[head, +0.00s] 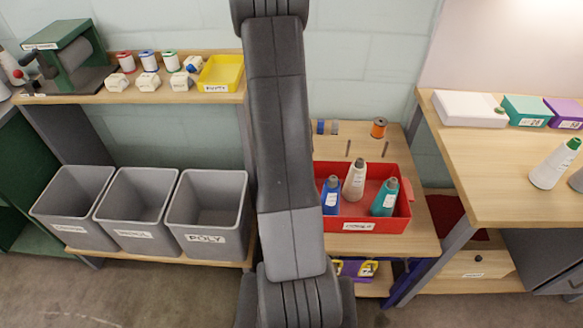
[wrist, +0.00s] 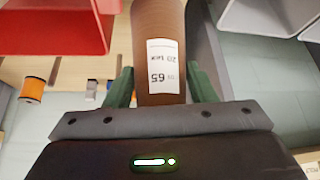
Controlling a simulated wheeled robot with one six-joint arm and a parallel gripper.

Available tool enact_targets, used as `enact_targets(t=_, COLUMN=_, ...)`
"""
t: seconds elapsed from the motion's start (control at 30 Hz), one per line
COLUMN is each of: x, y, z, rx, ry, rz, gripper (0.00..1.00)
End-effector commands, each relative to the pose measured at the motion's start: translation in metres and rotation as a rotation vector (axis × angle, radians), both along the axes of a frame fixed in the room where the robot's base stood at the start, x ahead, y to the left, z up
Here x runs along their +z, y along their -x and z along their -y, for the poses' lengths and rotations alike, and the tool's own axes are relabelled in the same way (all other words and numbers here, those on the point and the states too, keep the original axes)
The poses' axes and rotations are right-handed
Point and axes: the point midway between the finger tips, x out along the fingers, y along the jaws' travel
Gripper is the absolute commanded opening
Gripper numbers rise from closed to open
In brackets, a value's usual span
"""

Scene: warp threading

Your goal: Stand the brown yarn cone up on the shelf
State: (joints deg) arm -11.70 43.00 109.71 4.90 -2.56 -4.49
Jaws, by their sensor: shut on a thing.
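The brown yarn cone (wrist: 157,22) is in the wrist view, with a white label reading 65 and 20 tex. My gripper (wrist: 160,75) is shut on it, with a dark green finger on each side. The cone's far end runs out of the top of the picture, and its near end is hidden behind the gripper body. The head view shows neither the cone nor the gripper, only my arm. A wooden shelf (head: 418,228) in the head view carries a red bin (head: 362,210) holding blue, white and teal cones.
Grey bins (head: 208,208) stand on a low shelf at left, below a shelf with spools and a yellow tray (head: 221,73). An orange spool (head: 379,127) stands behind the red bin. At right, a table (head: 490,165) holds boxes and a white cone (head: 553,165).

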Motion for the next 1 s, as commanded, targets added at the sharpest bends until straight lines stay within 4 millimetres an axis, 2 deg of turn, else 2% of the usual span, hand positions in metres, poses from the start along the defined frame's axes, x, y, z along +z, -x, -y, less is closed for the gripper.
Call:
enact_targets(t=0.27, x=-0.031, y=0.000, z=0.000, rx=0.000, ry=0.000, rz=-0.002, gripper=0.20)
enact_targets(t=0.67, x=-0.037, y=0.000, z=0.000, rx=0.000, ry=0.000, rz=0.001, gripper=0.20)
enact_targets(t=0.7, x=-0.036, y=0.000, z=0.000, rx=0.000, ry=0.000, rz=0.000, gripper=0.54)
enact_targets(t=0.8, x=-0.036, y=0.000, z=0.000, rx=0.000, ry=0.000, rz=-0.001, gripper=0.72)
enact_targets(t=1.0, x=-0.036, y=0.000, z=0.000, rx=0.000, ry=0.000, rz=-0.001, gripper=0.72)
